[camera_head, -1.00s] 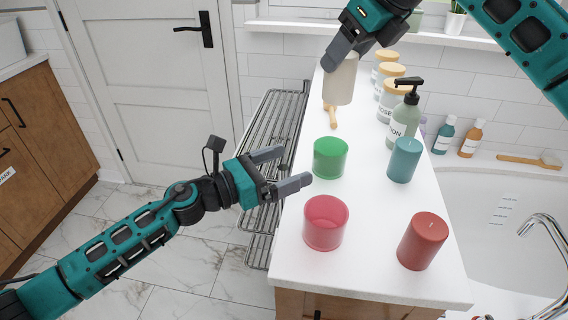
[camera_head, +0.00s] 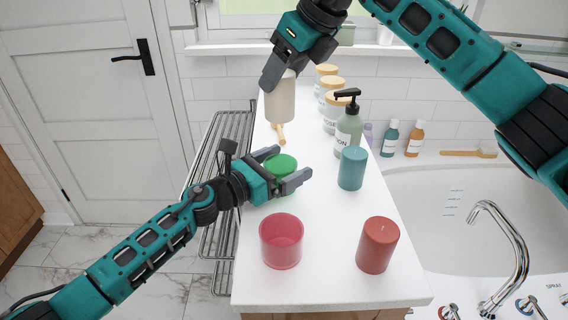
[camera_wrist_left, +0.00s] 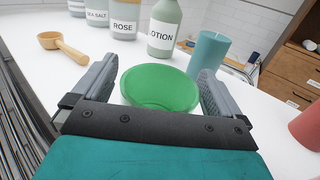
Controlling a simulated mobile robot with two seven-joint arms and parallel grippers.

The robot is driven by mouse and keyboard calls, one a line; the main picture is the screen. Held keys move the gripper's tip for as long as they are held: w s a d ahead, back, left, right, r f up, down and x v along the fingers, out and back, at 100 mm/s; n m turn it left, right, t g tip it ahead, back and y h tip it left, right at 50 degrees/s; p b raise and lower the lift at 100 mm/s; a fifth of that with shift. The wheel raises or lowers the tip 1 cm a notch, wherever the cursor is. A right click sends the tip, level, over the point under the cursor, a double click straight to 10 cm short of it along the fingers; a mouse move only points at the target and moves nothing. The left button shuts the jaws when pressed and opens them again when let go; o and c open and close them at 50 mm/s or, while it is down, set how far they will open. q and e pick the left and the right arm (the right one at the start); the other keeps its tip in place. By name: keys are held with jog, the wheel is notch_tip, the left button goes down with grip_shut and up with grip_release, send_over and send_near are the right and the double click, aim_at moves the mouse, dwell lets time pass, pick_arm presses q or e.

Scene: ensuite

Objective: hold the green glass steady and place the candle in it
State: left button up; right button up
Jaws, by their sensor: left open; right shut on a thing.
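The green glass (camera_head: 281,162) stands upright on the white counter, partly hidden behind my left gripper. My left gripper (camera_head: 288,167) is open, with one finger on each side of the glass. In the left wrist view the glass (camera_wrist_left: 160,86) sits between the two fingers, with gaps beside it. It looks empty there. My right gripper (camera_head: 281,74) is shut on a cream candle (camera_head: 280,103). It holds the candle upright beyond the glass, over the far part of the counter.
A red glass (camera_head: 281,243), a red candle (camera_head: 378,246) and a teal candle (camera_head: 352,169) stand nearby. A lotion pump bottle (camera_head: 348,129), lidded jars (camera_head: 334,112) and a wooden scoop (camera_head: 279,132) are farther back. A wire rack (camera_head: 216,160) lies left, a bathtub right.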

pick_arm(q)
jog(key=c, duration=1.1)
jog(key=shift+o, duration=0.2)
pick_arm(e)
notch_tip(320, 180, down, 12)
jog(key=shift+r, duration=0.25)
dwell(0.7)
jog(key=o, duration=1.3)
jog(key=shift+c, duration=0.2)
jog(key=v, duration=1.2)
